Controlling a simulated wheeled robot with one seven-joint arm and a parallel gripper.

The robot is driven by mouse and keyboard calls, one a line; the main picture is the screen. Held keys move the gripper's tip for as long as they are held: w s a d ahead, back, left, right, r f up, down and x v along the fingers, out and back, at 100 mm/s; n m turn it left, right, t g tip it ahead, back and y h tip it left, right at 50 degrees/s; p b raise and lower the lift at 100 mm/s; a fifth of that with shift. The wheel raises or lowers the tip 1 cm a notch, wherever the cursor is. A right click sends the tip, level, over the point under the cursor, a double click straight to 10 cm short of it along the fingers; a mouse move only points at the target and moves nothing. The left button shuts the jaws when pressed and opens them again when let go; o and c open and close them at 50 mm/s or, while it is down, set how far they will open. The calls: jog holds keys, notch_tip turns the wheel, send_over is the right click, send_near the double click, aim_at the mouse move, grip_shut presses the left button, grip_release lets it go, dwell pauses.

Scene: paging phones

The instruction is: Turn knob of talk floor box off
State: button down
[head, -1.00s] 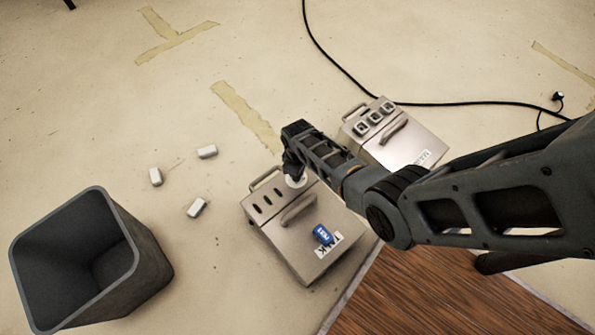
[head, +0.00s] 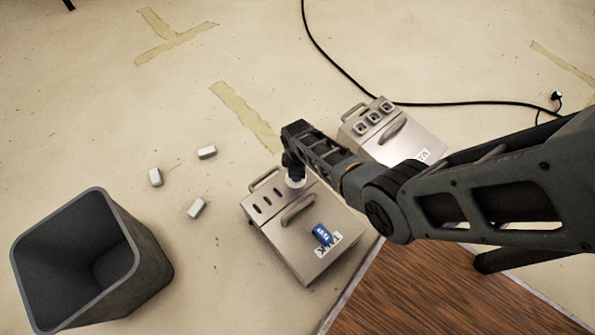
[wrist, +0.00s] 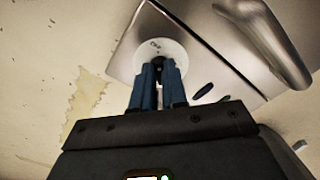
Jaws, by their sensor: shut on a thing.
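The talk floor box (head: 318,262) is a metal box on the floor with a lettered label partly covered by a blue can. Its sloped panel has dark slots, a handle and a white round knob dial (head: 295,182) at the panel's right end. In the wrist view the dial (wrist: 178,48) shows as a white disc on the metal panel. My gripper (wrist: 160,70) has its blue fingers shut on the knob at the disc's middle. The fingers hide most of the knob, so its pointing direction cannot be told. In the head view my wrist hides the fingertips.
A second metal box (head: 405,148) with several square buttons stands behind, partly under my arm. The blue can (head: 322,235) lies on the talk box. A grey bin (head: 150,255) stands at left near several white blocks (head: 207,152). A black cable (head: 450,104) crosses the floor.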

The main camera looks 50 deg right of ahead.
jog(key=c, duration=1.2)
grip_release()
jog(key=shift+o, duration=0.2)
notch_tip(320, 180, up, 8)
jog(key=p, duration=0.4)
jog(key=shift+f, duration=0.1)
